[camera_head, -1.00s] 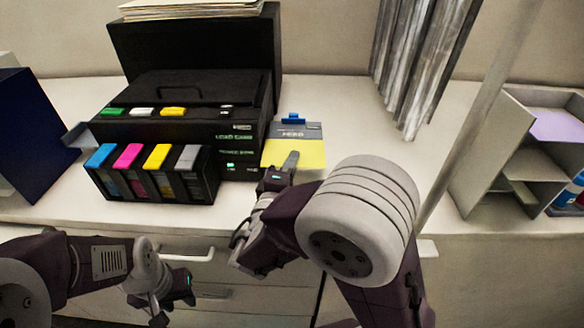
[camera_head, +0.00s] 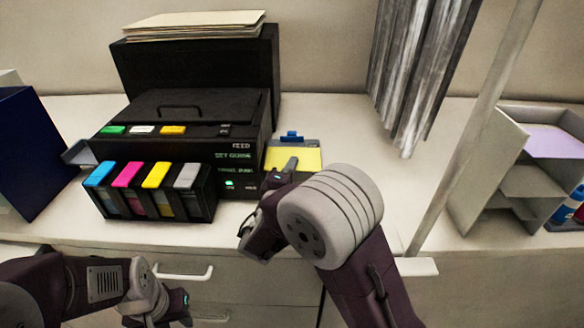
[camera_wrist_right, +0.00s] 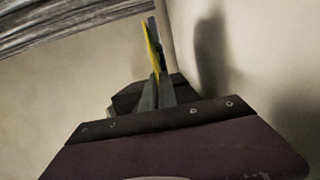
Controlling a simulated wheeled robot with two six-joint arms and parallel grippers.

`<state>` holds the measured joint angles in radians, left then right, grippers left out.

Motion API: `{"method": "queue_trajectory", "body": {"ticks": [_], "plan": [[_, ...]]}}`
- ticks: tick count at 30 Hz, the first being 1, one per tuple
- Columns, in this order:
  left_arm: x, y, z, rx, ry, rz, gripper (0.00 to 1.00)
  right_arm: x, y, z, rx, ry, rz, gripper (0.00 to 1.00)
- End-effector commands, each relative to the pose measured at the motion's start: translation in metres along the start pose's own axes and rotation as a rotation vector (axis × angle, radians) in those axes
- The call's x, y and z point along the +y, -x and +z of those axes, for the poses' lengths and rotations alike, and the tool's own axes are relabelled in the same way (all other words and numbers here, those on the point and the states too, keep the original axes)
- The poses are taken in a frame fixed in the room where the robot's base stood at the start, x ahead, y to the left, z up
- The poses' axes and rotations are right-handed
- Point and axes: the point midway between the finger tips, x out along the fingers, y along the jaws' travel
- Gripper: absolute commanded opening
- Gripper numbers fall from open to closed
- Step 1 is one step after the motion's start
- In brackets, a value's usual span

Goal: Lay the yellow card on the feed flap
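The yellow card (camera_head: 308,158) is at the right side of the black printer (camera_head: 200,115), over the lower part of a grey panel (camera_head: 312,143) with a blue clip (camera_head: 291,135). My right gripper (camera_head: 287,168) is shut on the card's near edge. In the right wrist view the card (camera_wrist_right: 151,40) shows nearly edge-on, beside the right gripper's closed fingers (camera_wrist_right: 163,88). A small grey flap (camera_head: 77,153) sticks out at the printer's left side; I cannot tell which part is the feed flap. My left gripper (camera_head: 178,305) is low at left, its fingers unclear.
Cyan, magenta, yellow and grey cartridges stand in a black holder (camera_head: 150,205) before the printer. A grey shelf unit (camera_head: 490,180) stands at right, and grey strips (camera_head: 415,75) hang above. The white tabletop (camera_head: 365,130) between is clear.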

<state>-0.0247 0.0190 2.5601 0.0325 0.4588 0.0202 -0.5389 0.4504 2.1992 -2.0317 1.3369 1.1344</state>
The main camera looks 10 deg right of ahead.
Motion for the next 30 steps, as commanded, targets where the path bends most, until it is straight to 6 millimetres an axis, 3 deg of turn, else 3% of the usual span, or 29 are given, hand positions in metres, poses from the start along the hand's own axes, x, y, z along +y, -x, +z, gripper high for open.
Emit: {"method": "queue_trajectory", "body": {"ticks": [2, 4, 5, 15, 24, 30], "plan": [[0.0, 0.0, 0.0, 0.0, 0.0, 0.0, 0.36, 0.0, 0.0, 0.0, 0.0, 0.0, 0.0, 0.04], [0.0, 0.0, 0.0, 0.0, 0.0, 0.0, 0.36, 0.0, 0.0, 0.0, 0.0, 0.0, 0.0, 0.24], [0.0, 0.0, 0.0, 0.0, 0.0, 0.0, 0.36, 0.0, 0.0, 0.0, 0.0, 0.0, 0.0, 0.27], [0.0, -0.001, 0.0, 0.0, 0.0, 0.0, 0.36, -0.001, 0.004, -0.001, 0.002, 0.0, 0.0, 0.27], [0.0, -0.016, 0.002, 0.0, 0.0, 0.0, 0.36, -0.002, 0.067, -0.002, 0.007, -0.001, 0.001, 0.27], [0.0, -0.018, 0.002, 0.0, 0.0, 0.0, 0.36, 0.0, 0.09, -0.001, 0.002, 0.0, 0.0, 0.27]]}}
